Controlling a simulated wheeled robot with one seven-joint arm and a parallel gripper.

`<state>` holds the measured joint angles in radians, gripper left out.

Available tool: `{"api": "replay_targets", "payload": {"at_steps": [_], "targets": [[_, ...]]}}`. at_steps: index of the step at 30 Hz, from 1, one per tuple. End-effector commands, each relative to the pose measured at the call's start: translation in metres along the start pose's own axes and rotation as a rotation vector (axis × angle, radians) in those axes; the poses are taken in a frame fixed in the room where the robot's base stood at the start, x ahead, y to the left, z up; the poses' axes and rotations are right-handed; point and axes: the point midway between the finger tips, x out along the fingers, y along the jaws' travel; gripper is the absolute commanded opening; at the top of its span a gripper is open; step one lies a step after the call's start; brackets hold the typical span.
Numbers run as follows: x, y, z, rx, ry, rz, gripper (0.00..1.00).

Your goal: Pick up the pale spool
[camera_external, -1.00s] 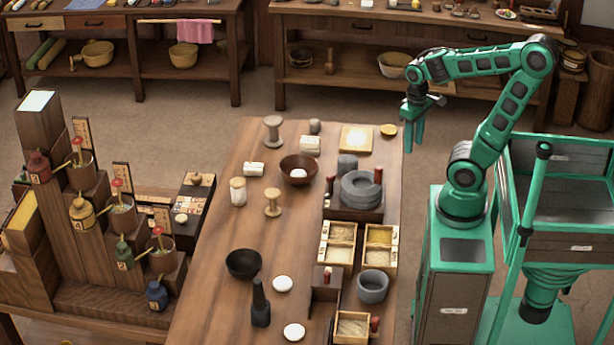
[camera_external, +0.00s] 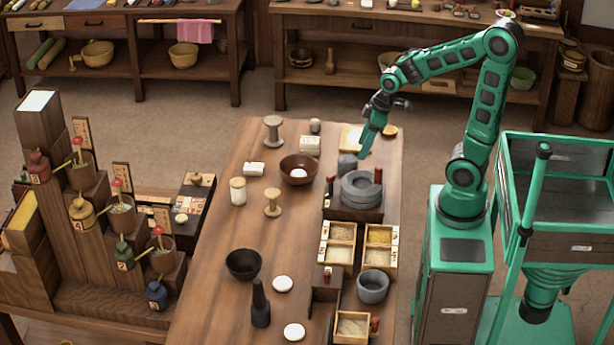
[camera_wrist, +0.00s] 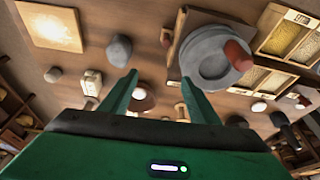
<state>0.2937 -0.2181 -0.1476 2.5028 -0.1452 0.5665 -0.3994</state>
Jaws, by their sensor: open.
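One pale tan spool (camera_external: 272,202) is near the middle, left of and in front of the brown bowl (camera_external: 298,172). A larger greyish-beige spool (camera_external: 273,131) stands at the back left. My gripper (camera_external: 365,152) is open and empty, above the back right of the table near the stone quern (camera_external: 361,188), well right of both spools. In the wrist view its fingers (camera_wrist: 153,88) point over the table; a small pale shape, likely the tan spool (camera_wrist: 182,111), shows beyond the right finger, partly hidden.
A grey stone (camera_wrist: 119,50) and the quern (camera_wrist: 205,62) lie close to my fingers. A pale board (camera_wrist: 52,25) is at the back. Bare table lies in front of that spool.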

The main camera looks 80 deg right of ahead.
Motion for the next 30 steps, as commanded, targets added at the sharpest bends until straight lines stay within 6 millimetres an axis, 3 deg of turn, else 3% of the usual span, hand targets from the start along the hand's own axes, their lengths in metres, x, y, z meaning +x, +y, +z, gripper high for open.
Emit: {"api": "replay_targets", "payload": {"at_steps": [6, 12, 21, 30], "targets": [[0.050, -0.022, -0.089, -0.293, 0.227, -0.072, 0.56], [0.089, -0.045, -0.142, -0.440, 0.393, -0.149, 0.56], [0.147, -0.073, -0.172, -0.495, 0.536, -0.291, 0.56], [0.189, -0.086, -0.189, -0.478, 0.670, -0.373, 0.56]]}}
